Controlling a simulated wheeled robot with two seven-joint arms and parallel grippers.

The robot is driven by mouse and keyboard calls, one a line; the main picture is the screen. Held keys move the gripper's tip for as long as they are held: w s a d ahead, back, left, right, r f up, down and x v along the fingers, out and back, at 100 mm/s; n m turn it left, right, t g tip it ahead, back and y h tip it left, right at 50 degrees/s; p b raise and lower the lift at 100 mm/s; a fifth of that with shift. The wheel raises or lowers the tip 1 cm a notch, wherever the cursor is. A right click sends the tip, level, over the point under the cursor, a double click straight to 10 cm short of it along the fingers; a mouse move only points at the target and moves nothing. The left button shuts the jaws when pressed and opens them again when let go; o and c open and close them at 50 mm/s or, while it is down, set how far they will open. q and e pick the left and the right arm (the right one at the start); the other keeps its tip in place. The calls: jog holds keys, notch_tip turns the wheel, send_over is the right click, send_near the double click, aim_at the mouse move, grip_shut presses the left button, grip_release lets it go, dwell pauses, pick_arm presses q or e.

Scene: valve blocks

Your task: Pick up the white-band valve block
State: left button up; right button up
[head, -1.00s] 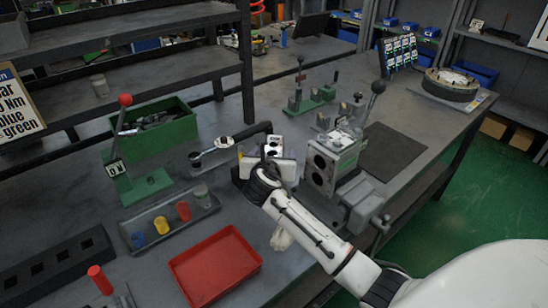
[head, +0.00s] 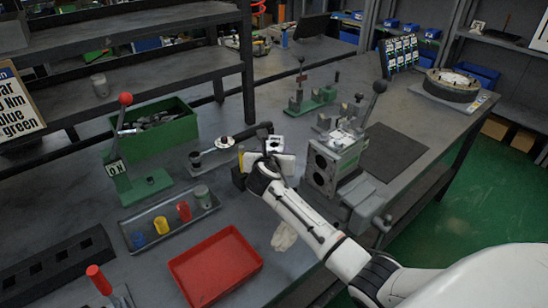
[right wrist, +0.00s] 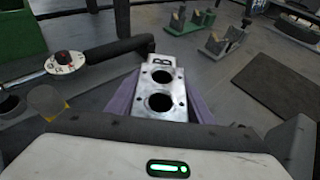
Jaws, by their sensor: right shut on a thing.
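A metallic valve block (head: 275,144) with two round bores on its face is in my right gripper (head: 268,162). The right wrist view shows the block (right wrist: 160,88) upright between the purple fingers of the gripper (right wrist: 160,108), with a dark letter mark on its far end. The fingers are shut on its sides. I cannot make out a white band on it, and its lower part is hidden by the gripper body. I cannot tell its height over the bench. My left gripper is not in view.
A grey clamp fixture with a bored block (head: 325,165) stands close on the right. A dark-handled tool (head: 225,143) lies left of the gripper. A tray of coloured cylinders (head: 150,217), a red tray (head: 215,267) and a green bin (head: 170,130) are further left. A dark mat (head: 393,150) is bare.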

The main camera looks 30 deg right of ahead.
grip_shut()
jog(key=shift+w+r, duration=0.15)
jog(key=shift+r, duration=0.1)
